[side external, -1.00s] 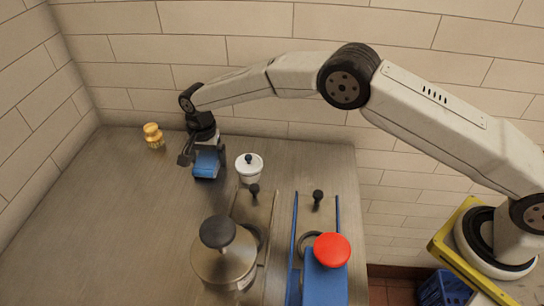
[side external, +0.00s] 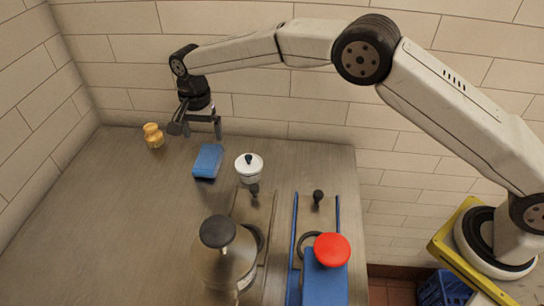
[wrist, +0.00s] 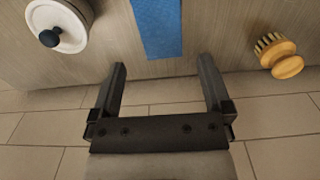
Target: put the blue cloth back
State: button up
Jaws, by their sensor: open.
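The blue cloth (side external: 208,160) lies folded on the metal counter, left of the small white lidded pot. In the wrist view the cloth (wrist: 158,28) shows at the top middle, beyond the fingertips and apart from them. My gripper (side external: 205,133) is open and empty, raised above the counter just behind the cloth near the wall. In the wrist view both fingers of my gripper (wrist: 161,75) are spread with nothing between them.
The white pot (side external: 249,172) stands right of the cloth; a wooden brush (side external: 153,136) stands left. A large kettle (side external: 222,270) and a blue-railed unit with a red knob (side external: 332,250) are at the front. The left counter (side external: 110,220) is clear.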

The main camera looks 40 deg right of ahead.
jog(key=shift+r, duration=1.8)
jog(key=s+d+r+n+t, duration=0.1)
jog(key=s+d+n, duration=0.1)
jog(key=s+d, duration=0.4)
jog(key=s+d+r+n, duration=0.1)
jog(key=s+d+n, duration=0.15)
jog(key=d, duration=0.65)
jog(key=s+d+f+n, duration=0.1)
jog(key=s+d, duration=0.2)
jog(key=s, duration=0.4)
jog(key=s+d+f+n+t, duration=0.1)
jog(key=s+d+n, duration=0.1)
jog(key=s, duration=0.4)
jog(key=s+d+f+n, duration=0.1)
jog(key=s+d, duration=0.3)
jog(key=s, duration=0.3)
jog(key=shift+s+f+t, duration=0.3)
